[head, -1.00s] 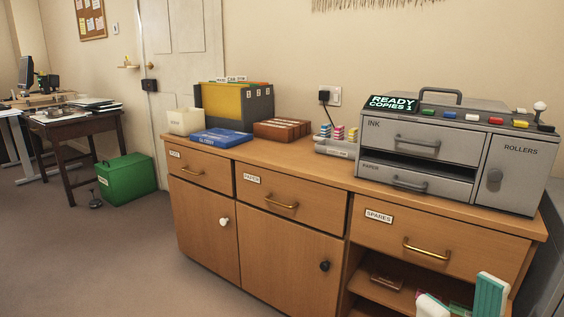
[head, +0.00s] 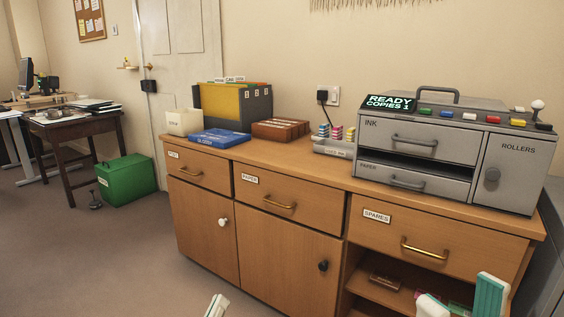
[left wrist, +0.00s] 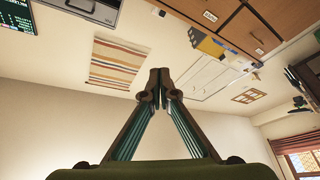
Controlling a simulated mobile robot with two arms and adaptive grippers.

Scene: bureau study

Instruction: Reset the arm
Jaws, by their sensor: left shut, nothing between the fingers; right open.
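My left gripper (head: 217,306) shows only as a pale tip at the bottom edge of the head view, in front of the cabinet and apart from it. In the left wrist view the left gripper (left wrist: 155,82) is shut, its fingertips together with nothing between them. That view is upside down, with the cabinet along its top edge. My right gripper (head: 461,298) is at the lower right of the head view, open and empty, in front of the open shelf. Its fingers are white and teal. Most of both arms is out of view.
The wooden cabinet (head: 292,240) spans the middle and right. The grey copier (head: 455,150) stands on its right end, with a blue box (head: 221,138) and file holder (head: 236,104) at left. A green bin (head: 126,180) stands on the floor. The floor at lower left is clear.

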